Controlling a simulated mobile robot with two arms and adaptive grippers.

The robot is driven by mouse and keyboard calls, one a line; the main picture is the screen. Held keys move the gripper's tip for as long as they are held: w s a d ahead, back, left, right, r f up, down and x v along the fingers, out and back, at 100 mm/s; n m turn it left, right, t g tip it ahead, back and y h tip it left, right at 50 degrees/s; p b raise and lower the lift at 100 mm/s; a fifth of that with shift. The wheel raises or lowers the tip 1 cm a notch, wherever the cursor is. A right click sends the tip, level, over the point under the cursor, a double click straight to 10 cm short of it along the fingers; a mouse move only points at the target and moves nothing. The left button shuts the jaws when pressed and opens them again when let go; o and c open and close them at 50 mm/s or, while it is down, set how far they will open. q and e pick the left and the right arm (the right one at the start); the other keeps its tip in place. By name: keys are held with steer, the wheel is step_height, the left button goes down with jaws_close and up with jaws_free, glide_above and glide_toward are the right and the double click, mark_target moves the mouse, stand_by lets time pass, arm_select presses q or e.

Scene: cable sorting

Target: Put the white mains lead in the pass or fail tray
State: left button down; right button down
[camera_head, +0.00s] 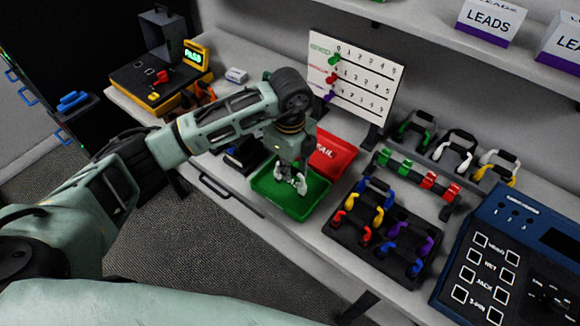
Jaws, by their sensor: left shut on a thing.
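My left gripper (291,170) reaches in from the left and points down over the green tray (264,187). It is shut on what looks like the white mains lead (301,186), whose white ends show below the fingers. The fingers hide most of it, and I cannot tell whether it touches the tray floor. The red tray (342,158), marked FAIL, sits just behind and right of the green one. My right gripper is not in view.
A yellow-and-black tester (160,80) with a green PASS display stands back left. A number board (352,75) stands behind the trays. Racks of coloured leads (385,225) and a blue panel (500,255) fill the right. A shelf overhangs the back right.

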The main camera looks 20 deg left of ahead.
arm_select(q)
steer(key=c, duration=1.7)
jaws_free()
steer(key=shift+o, duration=0.7)
steer(key=o, duration=0.5)
steer(key=shift+c, duration=0.2)
steer(key=shift+r, duration=0.2)
steer(key=shift+r+p, duration=2.8)
steer(key=shift+r, duration=1.1)
